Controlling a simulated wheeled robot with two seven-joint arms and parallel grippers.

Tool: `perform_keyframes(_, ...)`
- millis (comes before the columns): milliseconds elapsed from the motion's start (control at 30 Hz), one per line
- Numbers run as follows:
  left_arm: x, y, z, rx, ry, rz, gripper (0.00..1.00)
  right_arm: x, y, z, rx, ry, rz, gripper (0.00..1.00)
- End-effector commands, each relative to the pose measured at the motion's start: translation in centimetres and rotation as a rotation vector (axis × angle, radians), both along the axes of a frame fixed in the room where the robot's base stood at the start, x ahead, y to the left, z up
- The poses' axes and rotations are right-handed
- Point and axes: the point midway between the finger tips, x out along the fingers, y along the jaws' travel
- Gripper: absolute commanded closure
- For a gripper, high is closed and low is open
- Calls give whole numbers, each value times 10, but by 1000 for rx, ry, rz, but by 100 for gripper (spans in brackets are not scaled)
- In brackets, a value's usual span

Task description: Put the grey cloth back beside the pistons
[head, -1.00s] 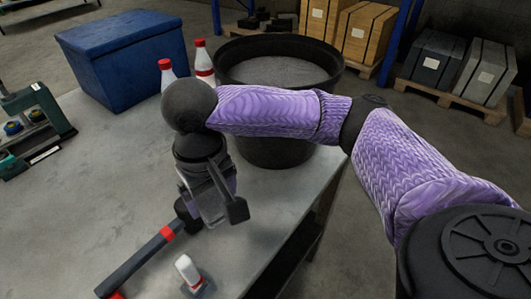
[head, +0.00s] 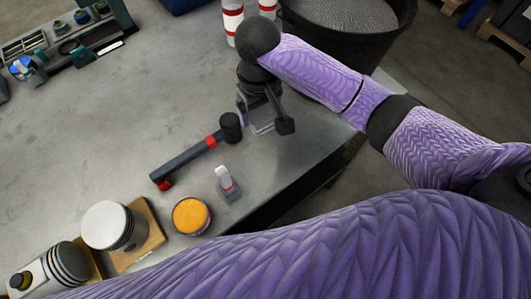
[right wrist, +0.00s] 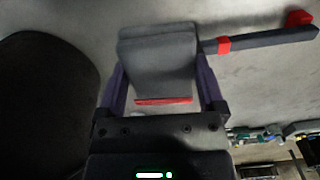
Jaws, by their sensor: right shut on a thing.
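My right gripper (head: 268,128) is shut on a grey folded thing with a red edge (right wrist: 158,62), which looks like the grey cloth. In the right wrist view it sits between the two fingers (right wrist: 162,90). In the head view the gripper is over the table's right part, just right of the hammer's black head; its height above the table is hard to tell. One piston with a pale top (head: 105,224) stands on a wooden block at the lower left. A second, ringed piston (head: 68,262) lies beside it, cut by my sleeve. My left gripper is out of view.
A hammer (head: 190,155) with red bands lies between the gripper and the pistons. A small white-and-grey item (head: 227,183) and an orange-topped tin (head: 190,215) stand near the front edge. Red-and-white bottles (head: 232,18) and a black tub (head: 350,30) are behind. The table's left middle is clear.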

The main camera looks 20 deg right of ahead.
Motion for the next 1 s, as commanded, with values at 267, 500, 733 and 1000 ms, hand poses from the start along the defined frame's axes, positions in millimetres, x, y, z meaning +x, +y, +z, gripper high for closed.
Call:
perform_keyframes(267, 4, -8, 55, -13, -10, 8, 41, -32, 5, -25, 3, 5, 87, 60)
perform_keyframes(500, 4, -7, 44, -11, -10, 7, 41, -46, 2, -76, -4, 0, 115, 60)
perform_keyframes(733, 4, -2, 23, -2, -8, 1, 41, -45, 2, -125, -4, -2, 115, 60)
perform_keyframes(1000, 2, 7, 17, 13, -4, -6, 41, -44, 2, -141, -4, -5, 115, 60)
